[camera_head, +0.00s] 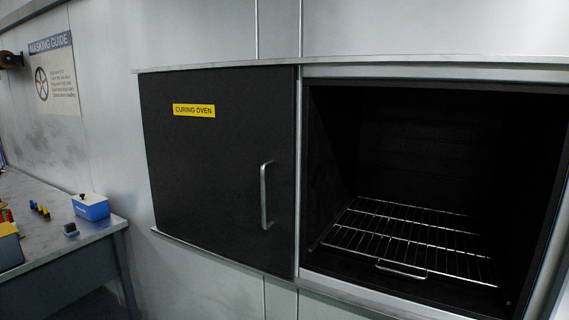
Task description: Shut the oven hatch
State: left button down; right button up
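The black oven hatch (218,165) is a flat sliding-type panel with a yellow "CURING OVEN" label (194,110). It stands to the left of the oven opening (430,150), which is uncovered. A vertical metal handle (265,195) is on the hatch near its right edge. Metal rails run along the top (220,67) and the bottom (200,246) of the hatch. Inside the dark oven lies a wire rack (410,238) with a small front handle (401,268). Neither of my grippers is in view.
A workbench (45,239) stands at the left against the wall. A blue box (91,208), a small dark block (71,230) and several small coloured items are on it. A masking guide poster (54,75) hangs above. The space before the hatch looks clear.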

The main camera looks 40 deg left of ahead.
aim_at(220, 144)
jog(key=u, duration=1.95)
jog(key=i+j+z, duration=0.1)
jog(key=i+j, duration=0.2)
jog(key=j, duration=0.25)
jog(key=i+j+z, duration=0.15)
jog(key=j, duration=0.1)
